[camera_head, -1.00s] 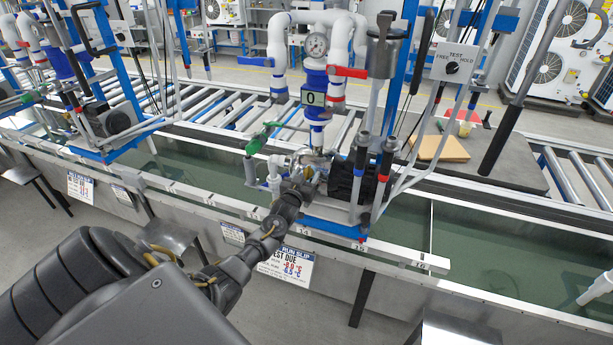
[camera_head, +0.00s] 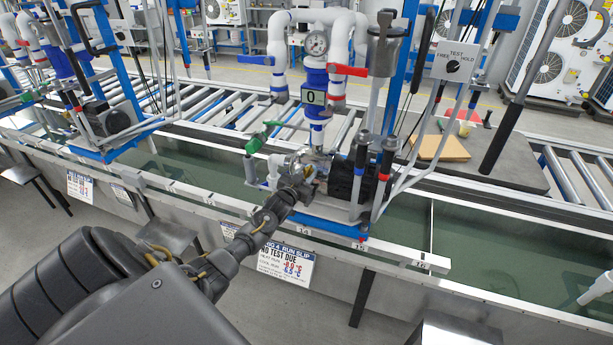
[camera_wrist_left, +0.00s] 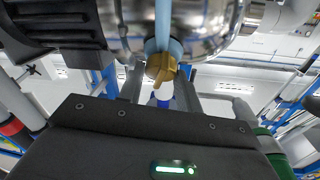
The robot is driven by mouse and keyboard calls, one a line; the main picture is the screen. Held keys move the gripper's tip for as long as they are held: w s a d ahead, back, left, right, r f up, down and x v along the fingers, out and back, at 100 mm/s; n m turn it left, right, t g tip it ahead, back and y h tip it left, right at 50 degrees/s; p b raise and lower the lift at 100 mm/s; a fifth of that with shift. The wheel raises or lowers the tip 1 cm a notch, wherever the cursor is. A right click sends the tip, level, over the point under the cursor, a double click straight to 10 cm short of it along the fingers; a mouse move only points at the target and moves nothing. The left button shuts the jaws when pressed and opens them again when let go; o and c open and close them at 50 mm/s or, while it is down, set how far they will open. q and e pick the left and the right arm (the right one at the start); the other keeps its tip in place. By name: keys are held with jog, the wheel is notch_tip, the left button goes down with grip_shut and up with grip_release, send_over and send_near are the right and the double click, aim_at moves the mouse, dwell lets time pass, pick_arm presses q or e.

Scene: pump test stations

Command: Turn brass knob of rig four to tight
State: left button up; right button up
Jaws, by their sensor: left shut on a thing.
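Rig four's pump unit stands on a blue base over the water trough, with a dark motor (camera_head: 345,182) and a shiny metal housing, seen close up in the left wrist view (camera_wrist_left: 185,25). The brass knob (camera_wrist_left: 161,68) sits below this housing in the wrist view, between the two fingers of my left gripper (camera_wrist_left: 160,86). The gripper is shut on the knob. In the head view my left gripper (camera_head: 306,180) reaches the pump's front and mostly hides the knob. My right gripper is not in view.
A green-handled valve (camera_head: 256,142) is just left of my gripper. A gauge (camera_head: 317,43), red lever (camera_head: 347,70) and blue lever (camera_head: 256,60) are above. The run slip sign (camera_head: 285,262) hangs on the trough front. Open water (camera_head: 470,245) lies right.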

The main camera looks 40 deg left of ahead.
pick_arm(q)
jog(key=m+h, duration=0.1)
jog(key=m, duration=0.1)
jog(key=m+h, duration=0.1)
jog(key=m, duration=0.2)
jog(key=shift+a+h+b, duration=0.15)
jog(key=shift+h+b, duration=0.25)
jog(key=m+g+h+b, duration=0.1)
jog(key=m+h, duration=0.1)
jog(key=m, duration=0.2)
jog(key=shift+a, duration=0.1)
jog(key=m+g+h, duration=0.1)
jog(key=m, duration=0.1)
jog(key=m+b, duration=0.1)
jog(key=m, duration=0.1)
jog(key=shift+r+m+g+h, duration=0.1)
jog(key=shift+m+g+h, duration=0.2)
jog(key=shift+g+h, duration=0.1)
jog(key=shift+r+m+g+b, duration=0.15)
jog(key=shift+m+g+b, duration=0.85)
jog(key=shift+m, duration=1.1)
jog(key=shift+h, duration=0.4)
jog(key=o, duration=1)
